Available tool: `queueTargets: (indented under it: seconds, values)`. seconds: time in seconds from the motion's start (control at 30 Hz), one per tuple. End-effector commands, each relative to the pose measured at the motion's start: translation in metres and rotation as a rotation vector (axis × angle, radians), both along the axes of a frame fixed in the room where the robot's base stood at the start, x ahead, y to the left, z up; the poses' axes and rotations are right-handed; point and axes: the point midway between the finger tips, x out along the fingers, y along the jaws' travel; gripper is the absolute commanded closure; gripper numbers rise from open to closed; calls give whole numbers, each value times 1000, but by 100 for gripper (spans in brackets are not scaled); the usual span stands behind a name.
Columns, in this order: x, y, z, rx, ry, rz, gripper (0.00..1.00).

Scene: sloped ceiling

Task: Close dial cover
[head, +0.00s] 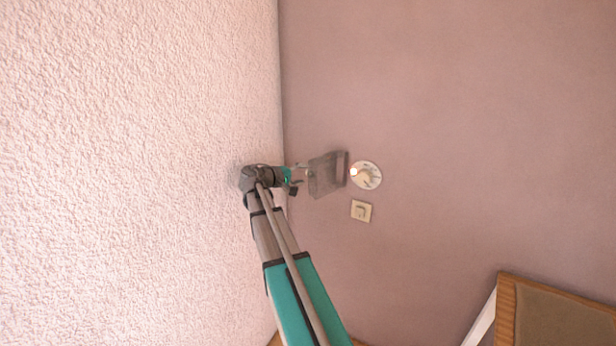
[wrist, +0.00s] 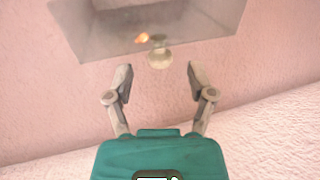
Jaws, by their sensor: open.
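The dial (head: 371,183) is a round white disc on the mauve wall, with a bright spot near its left edge. Its see-through grey cover (head: 327,176) stands open, swung out to the left of the dial. My gripper (head: 301,180) is just left of the cover in the head view. In the wrist view the cover (wrist: 100,45) fills the top, with a small pale round knob (wrist: 159,58) at its near side. My gripper (wrist: 158,76) is open there, its two fingers apart. The knob lies just ahead of the fingertips, roughly centred between them. No contact is visible.
A small cream wall switch (head: 361,211) sits below the dial. A rough white wall (head: 140,150) rises close on the left, beside my arm. A wood-framed piece of furniture (head: 560,310) is at the lower right. The wall right of the dial is clear.

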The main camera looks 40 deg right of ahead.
Motion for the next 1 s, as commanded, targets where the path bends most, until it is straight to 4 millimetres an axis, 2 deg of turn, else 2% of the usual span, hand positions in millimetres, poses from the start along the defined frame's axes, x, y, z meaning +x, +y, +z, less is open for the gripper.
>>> queueTargets:
  seconds: [0.1,0.3,0.7,0.77,1.0]
  values:
    - [0,-15,-5,0,0,-2,30]
    - [-1,-30,-9,0,-1,0,30]
    - [-1,-34,-9,0,0,1,30]
    - [-1,-34,-9,0,0,1,39]
    - [-1,-34,-10,0,0,1,84]
